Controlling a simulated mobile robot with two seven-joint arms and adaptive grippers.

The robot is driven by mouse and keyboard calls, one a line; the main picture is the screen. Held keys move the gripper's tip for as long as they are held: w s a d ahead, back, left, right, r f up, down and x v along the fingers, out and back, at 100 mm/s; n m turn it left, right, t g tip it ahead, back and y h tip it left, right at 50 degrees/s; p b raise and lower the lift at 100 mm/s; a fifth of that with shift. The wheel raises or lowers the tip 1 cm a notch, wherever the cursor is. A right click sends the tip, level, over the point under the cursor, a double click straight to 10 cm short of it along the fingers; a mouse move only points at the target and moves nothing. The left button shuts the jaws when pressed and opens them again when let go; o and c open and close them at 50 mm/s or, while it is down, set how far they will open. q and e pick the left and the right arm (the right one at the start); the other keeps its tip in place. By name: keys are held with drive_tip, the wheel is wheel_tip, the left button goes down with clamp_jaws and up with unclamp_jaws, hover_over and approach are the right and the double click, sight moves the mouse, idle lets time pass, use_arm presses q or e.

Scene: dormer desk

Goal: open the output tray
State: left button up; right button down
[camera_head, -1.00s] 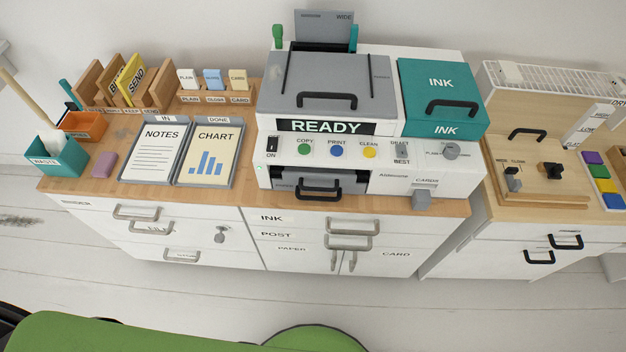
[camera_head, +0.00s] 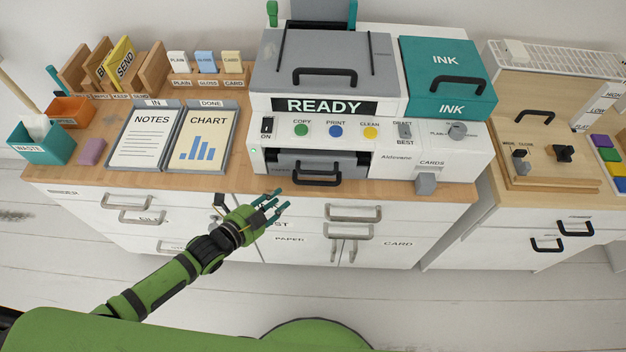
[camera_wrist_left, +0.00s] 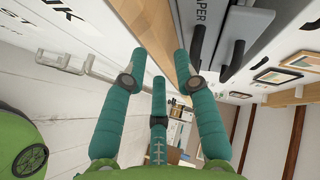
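The printer's output tray (camera_head: 314,161) is a dark grey front in the lower part of the white printer, with a black bar handle (camera_head: 318,180). In the left wrist view the tray's black handle (camera_wrist_left: 233,62) shows to the right of the fingers. My left gripper (camera_head: 271,204) is in front of the cabinet, below and left of the tray handle and apart from it. Its teal fingers are spread with nothing between them, and it shows open in the left wrist view (camera_wrist_left: 160,75). My right gripper is not in view.
Notes (camera_head: 146,137) and chart (camera_head: 207,137) trays lie left of the printer. The desk's wooden front edge (camera_head: 420,190) runs below the tray. Cabinet drawer handles (camera_head: 352,213) stick out under it. A second cabinet (camera_head: 520,215) stands at right.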

use_arm(q)
drive_tip(key=d+r+m+h, duration=0.4)
drive_tip(key=r+m, duration=0.1)
drive_tip(key=r, duration=0.3)
drive_tip(key=x, duration=0.6)
drive_tip(key=shift+d+f, duration=0.25)
drive_tip(key=shift+d, duration=0.1)
clamp_jaws()
